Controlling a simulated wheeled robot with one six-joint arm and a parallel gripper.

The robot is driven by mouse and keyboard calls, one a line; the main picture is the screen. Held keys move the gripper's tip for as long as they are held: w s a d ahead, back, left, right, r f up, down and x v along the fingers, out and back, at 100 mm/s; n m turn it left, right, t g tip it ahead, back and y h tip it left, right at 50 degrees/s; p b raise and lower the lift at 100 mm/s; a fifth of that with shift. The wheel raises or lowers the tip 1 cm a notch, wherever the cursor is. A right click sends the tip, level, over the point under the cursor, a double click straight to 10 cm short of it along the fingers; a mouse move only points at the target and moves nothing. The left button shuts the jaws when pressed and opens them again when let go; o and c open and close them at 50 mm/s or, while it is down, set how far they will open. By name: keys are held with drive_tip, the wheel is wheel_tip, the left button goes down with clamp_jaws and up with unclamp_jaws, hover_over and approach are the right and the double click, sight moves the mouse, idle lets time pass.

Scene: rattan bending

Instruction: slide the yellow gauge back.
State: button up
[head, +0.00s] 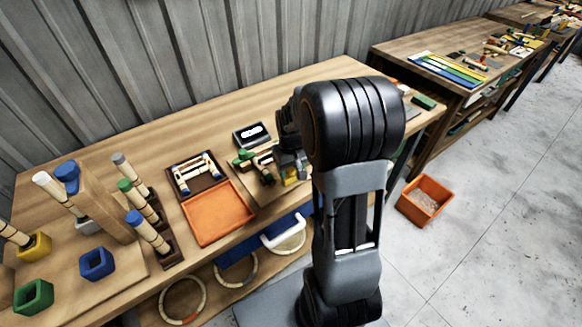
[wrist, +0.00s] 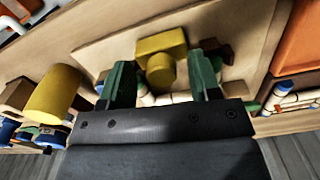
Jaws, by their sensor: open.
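The yellow gauge, a block with a round knob (wrist: 161,47), lies on a pale wooden board in the wrist view. My gripper (wrist: 161,66) is open, with one green finger on each side of the knob. The fingers look apart from the knob, but I cannot tell the depth between them. In the head view a small yellow part (head: 290,181) shows below my gripper (head: 287,162), and my arm hides much of that spot.
A large yellow cylinder (wrist: 55,96) stands to the left of my fingers in the wrist view. In the head view an orange tray (head: 217,212) and a dark box of small parts (head: 196,174) lie left of my gripper. A black display (head: 251,135) sits behind.

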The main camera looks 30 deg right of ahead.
sight(291, 170)
wheel_tip(291, 170, up, 14)
idle(0.6)
drive_tip(key=shift+f, duration=0.1)
